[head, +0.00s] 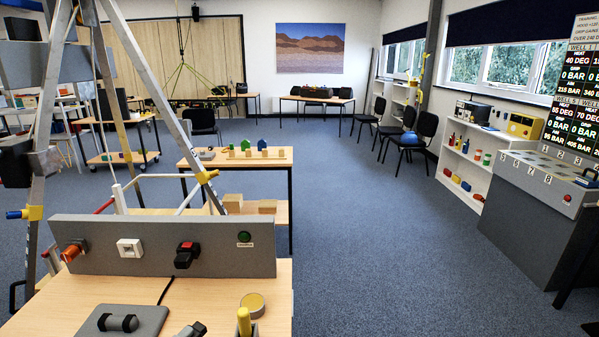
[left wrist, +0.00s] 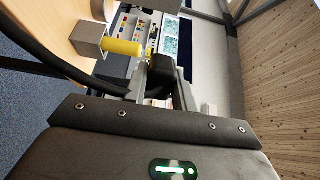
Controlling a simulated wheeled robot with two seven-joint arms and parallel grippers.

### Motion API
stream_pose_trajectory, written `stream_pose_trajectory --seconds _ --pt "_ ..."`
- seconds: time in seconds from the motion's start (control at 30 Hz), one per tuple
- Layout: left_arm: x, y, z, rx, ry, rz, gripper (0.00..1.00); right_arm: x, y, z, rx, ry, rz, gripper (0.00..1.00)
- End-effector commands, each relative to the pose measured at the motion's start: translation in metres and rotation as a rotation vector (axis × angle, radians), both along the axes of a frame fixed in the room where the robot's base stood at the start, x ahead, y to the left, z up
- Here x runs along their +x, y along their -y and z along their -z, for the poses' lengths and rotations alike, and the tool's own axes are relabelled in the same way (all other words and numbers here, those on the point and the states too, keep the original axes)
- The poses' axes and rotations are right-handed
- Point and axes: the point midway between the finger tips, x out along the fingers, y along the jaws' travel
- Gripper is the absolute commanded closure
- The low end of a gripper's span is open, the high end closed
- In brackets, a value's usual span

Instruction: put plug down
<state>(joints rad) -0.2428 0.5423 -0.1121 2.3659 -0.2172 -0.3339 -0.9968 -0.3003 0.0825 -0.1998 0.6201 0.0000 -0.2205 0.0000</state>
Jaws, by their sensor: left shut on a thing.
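My left gripper (left wrist: 162,85) is in the left wrist view, shut on the dark plug (left wrist: 165,66). I cannot tell whether the plug touches the table. My right gripper is not in view.
A grey panel (head: 215,235) with an orange knob, a white switch, a red-and-black fitting (head: 186,254) and a green button stands along the table's back. A grey plate (head: 122,322) with a black cylinder lies left.

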Motion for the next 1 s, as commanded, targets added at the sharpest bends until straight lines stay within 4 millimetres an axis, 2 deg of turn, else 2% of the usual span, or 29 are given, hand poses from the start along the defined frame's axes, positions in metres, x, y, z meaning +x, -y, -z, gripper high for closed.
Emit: stream_pose_trajectory --seconds 0.2,0.33,0.6,1.0 --pt "0.013 -0.019 -0.003 -0.012 -0.001 -0.159 1.0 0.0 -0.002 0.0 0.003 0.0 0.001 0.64" --pt "0.02 -0.023 -0.009 -0.016 -0.002 -0.296 1.0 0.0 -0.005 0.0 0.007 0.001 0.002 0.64" --pt "0.026 -0.014 -0.019 -0.013 -0.004 -0.465 1.0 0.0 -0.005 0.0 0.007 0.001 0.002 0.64" --pt "0.028 0.0 -0.029 0.0 -0.001 -0.501 1.0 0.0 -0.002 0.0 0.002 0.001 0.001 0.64"
